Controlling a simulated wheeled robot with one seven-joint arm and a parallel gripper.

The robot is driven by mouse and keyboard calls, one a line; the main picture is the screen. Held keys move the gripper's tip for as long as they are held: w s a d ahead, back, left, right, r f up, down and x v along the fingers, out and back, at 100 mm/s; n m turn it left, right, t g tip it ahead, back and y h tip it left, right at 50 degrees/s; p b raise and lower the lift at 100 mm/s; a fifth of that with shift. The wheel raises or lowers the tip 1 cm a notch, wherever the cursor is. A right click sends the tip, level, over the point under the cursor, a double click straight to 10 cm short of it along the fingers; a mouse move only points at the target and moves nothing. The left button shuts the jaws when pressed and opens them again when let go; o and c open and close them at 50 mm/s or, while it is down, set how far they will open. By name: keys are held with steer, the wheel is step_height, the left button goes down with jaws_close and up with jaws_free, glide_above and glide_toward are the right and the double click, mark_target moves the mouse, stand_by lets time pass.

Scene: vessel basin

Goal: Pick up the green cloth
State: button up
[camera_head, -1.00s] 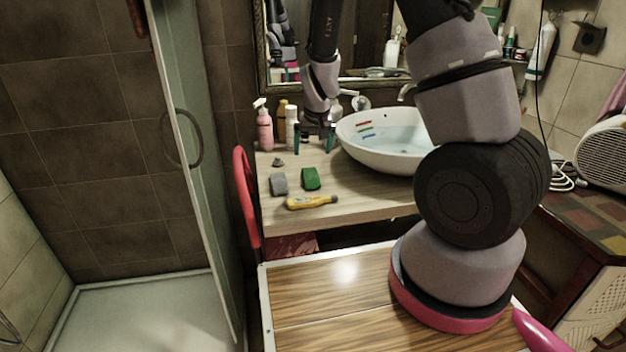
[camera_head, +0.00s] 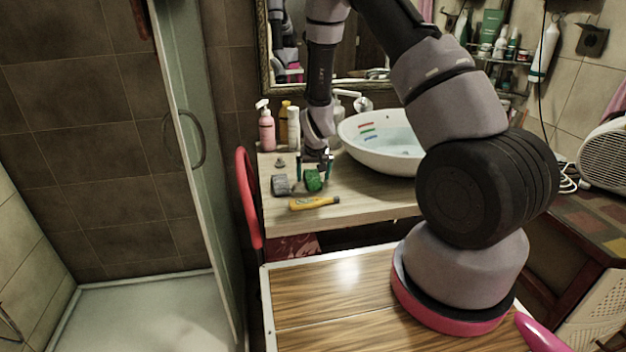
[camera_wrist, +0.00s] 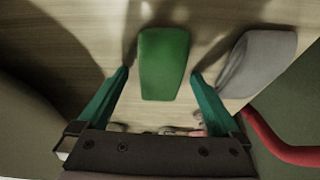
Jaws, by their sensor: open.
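The green cloth (camera_head: 313,180) is a small folded block on the wooden counter (camera_head: 350,205), left of the basin. In the wrist view the green cloth (camera_wrist: 163,62) lies ahead of and between the two teal fingers. My gripper (camera_head: 313,170) is just above and beside it in the head view, and partly covers it. In the wrist view my gripper (camera_wrist: 160,85) is open, with its fingers on either side of the cloth's near end. Nothing is held. Whether a finger touches the cloth cannot be told.
A grey cloth (camera_head: 281,185) lies close beside the green one and also shows in the wrist view (camera_wrist: 258,62). A yellow tool (camera_head: 314,202) lies in front. Bottles (camera_head: 267,128) stand behind. The white basin (camera_head: 375,158) is to the right; a red chair (camera_head: 248,200) is left.

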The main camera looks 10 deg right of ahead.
mark_target(313, 175)
steer(key=shift+f, duration=0.1)
steer(key=shift+c, duration=0.3)
steer(key=c, duration=1.3)
step_height(313, 175, up, 10)
steer(key=shift+c, duration=0.2)
steer(key=o, duration=0.8)
steer(key=c, duration=0.6)
